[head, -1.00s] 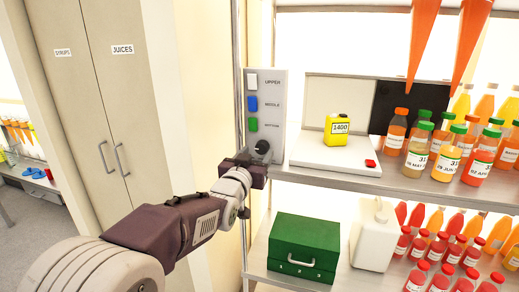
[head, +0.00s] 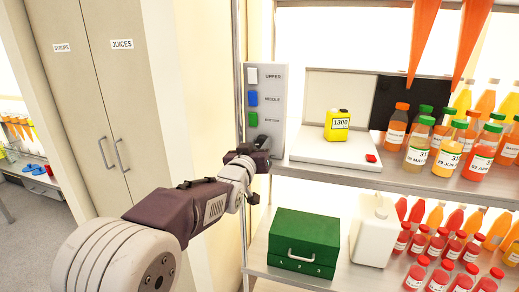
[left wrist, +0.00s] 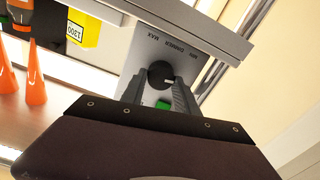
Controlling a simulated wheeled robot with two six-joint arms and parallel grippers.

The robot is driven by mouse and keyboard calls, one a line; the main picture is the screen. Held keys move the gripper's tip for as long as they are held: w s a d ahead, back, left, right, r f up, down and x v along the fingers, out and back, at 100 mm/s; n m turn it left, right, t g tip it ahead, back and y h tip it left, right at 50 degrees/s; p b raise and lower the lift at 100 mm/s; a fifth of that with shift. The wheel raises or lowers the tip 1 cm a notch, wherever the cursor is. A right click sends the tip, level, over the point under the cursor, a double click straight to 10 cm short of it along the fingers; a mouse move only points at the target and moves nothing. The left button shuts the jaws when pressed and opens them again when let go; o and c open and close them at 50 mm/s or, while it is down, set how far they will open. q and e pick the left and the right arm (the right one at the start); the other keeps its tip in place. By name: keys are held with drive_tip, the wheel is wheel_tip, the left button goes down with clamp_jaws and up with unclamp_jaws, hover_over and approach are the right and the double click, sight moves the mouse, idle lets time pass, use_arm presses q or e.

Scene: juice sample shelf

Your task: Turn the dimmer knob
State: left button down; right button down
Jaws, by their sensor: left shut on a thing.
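The dimmer knob (left wrist: 160,75) is a dark round knob on the grey switch panel (head: 277,93). In the left wrist view the panel lettering beside it reads MIN, DIMMER and MAX. My left gripper (left wrist: 168,88) is at the panel, its two dark fingers on either side of the knob and shut on it. In the head view my left gripper (head: 260,143) covers most of the knob at the panel's lower end. Above it are a white upper switch (head: 252,76), a blue middle switch (head: 252,98) and a green bottom switch (head: 253,120). My right gripper is not in view.
Several bottles crowd the upper shelf's right. Below are a green box (head: 303,244) and a white jug (head: 373,231). Tall cabinet doors (head: 95,90) stand left.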

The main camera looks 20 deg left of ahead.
use_arm(q)
drive_tip(key=shift+n, duration=0.3)
drive_tip(key=c, duration=0.9)
unclamp_jaws()
drive_tip(key=shift+c, duration=0.2)
drive_tip(key=shift+s, duration=0.1)
drive_tip(key=s+b, duration=0.1)
drive_tip(key=s, duration=0.7)
drive_tip(key=shift+s+a+b, duration=0.15)
drive_tip(key=shift+s+b, duration=0.2)
drive_tip(key=shift+s, duration=0.05)
